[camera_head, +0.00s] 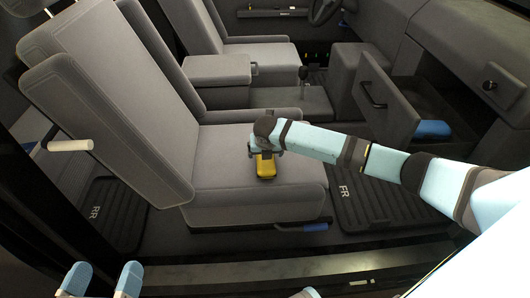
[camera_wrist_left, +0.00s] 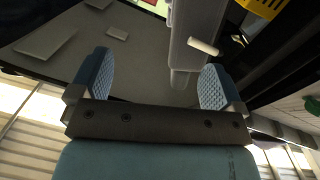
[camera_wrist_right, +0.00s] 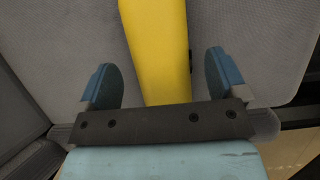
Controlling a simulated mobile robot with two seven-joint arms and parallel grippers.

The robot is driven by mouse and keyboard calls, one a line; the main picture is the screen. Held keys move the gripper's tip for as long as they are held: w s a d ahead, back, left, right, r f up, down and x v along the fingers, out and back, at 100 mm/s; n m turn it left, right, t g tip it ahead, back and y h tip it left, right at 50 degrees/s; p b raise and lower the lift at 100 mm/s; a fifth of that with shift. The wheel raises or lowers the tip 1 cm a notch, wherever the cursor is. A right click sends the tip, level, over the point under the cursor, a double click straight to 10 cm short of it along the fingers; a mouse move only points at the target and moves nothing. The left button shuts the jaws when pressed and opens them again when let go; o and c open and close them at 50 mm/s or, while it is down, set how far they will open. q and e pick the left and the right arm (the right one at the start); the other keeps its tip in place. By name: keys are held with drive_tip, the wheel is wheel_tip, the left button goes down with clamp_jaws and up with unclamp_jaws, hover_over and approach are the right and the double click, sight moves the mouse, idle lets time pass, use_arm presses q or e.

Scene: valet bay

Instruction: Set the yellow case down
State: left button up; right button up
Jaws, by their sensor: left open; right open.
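The yellow case (camera_head: 265,168) is on the cushion of the grey front seat (camera_head: 230,200), under the end of my right arm. In the right wrist view the case (camera_wrist_right: 156,45) is a long yellow shape running between the two fingers. My right gripper (camera_wrist_right: 160,80) is open around it, with a gap on each side. In the head view the right fingers are mostly hidden by the wrist. My left gripper (camera_head: 103,280) is open and empty at the lower left, outside the car by the sill. It also shows open in the left wrist view (camera_wrist_left: 154,78).
An open glovebox drawer (camera_head: 400,120) holds a blue item (camera_head: 433,129). A floor mat marked FR (camera_head: 375,205) lies before the seat. The seat backrest (camera_head: 105,95) rises left of the case.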

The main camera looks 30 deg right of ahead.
use_arm(q)
drive_tip(key=r+t+p, duration=0.1)
drive_tip(key=r, duration=0.1)
drive_tip(key=r+p, duration=0.1)
drive_tip(key=r, duration=0.1)
drive_tip(key=r+t+p, duration=0.1)
drive_tip(key=r, duration=0.1)
drive_tip(key=shift+s+a+n+t, duration=0.1)
drive_tip(key=shift+a+n+t, duration=0.15)
drive_tip(key=shift+n+t, duration=0.05)
use_arm(e)
drive_tip(key=v, duration=0.9)
drive_tip(key=shift+r, duration=0.25)
use_arm(q)
drive_tip(key=shift+f, duration=0.1)
use_arm(e)
drive_tip(key=shift+s, duration=0.15)
